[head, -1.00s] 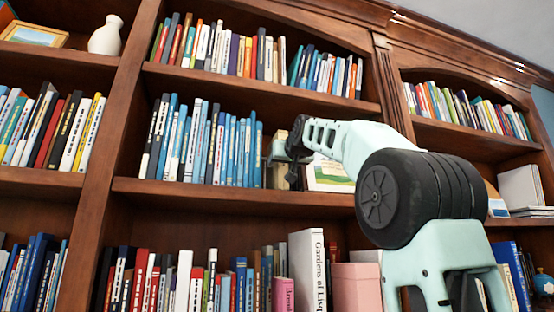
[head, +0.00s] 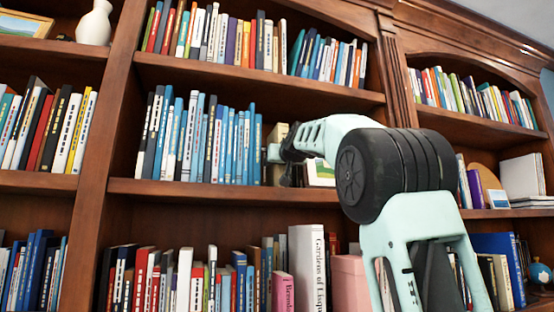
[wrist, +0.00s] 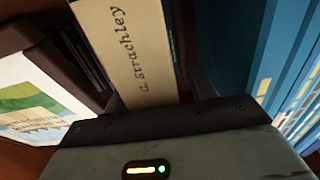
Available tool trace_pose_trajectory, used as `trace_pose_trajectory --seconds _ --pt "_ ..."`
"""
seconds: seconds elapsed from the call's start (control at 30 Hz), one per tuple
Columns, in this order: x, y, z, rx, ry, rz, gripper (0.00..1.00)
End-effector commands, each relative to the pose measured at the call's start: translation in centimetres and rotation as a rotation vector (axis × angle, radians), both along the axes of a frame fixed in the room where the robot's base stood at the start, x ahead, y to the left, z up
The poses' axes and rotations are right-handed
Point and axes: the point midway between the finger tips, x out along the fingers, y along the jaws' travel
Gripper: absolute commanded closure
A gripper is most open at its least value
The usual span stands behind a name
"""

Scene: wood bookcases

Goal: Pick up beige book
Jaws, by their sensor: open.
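The beige book (wrist: 128,48), with "C. Strachley" on it, stands directly in front of my gripper in the wrist view. In the head view, the beige book (head: 279,131) shows on the middle shelf, at the right end of the blue books, partly hidden by my gripper. My gripper (head: 274,153) is at the front of it, open. In the wrist view, the gripper (wrist: 156,98) has the book's lower end between its fingers, which are partly hidden; no closed grip shows.
A row of blue books (head: 205,140) stands close to the left of the gripper in the head view. A framed picture (head: 321,173) stands on its right. The shelf edge (head: 200,190) runs below, with more books under it.

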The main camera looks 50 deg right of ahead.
Motion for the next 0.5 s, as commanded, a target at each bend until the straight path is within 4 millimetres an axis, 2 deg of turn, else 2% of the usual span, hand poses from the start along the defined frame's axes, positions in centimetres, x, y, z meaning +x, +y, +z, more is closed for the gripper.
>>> trace_pose_trajectory --seconds 0.03,0.07,0.23,0.27,0.5 --pt "0.01 0.02 -0.02 0.0 0.0 0.0 0.44" --pt "0.01 0.02 -0.02 0.0 0.0 0.0 0.49" --pt "-0.01 0.03 0.0 0.0 0.0 0.0 0.96" --pt "-0.01 0.03 0.0 0.0 0.0 0.0 1.0" --pt "-0.08 0.02 0.2 -0.001 -0.004 0.0 1.0"
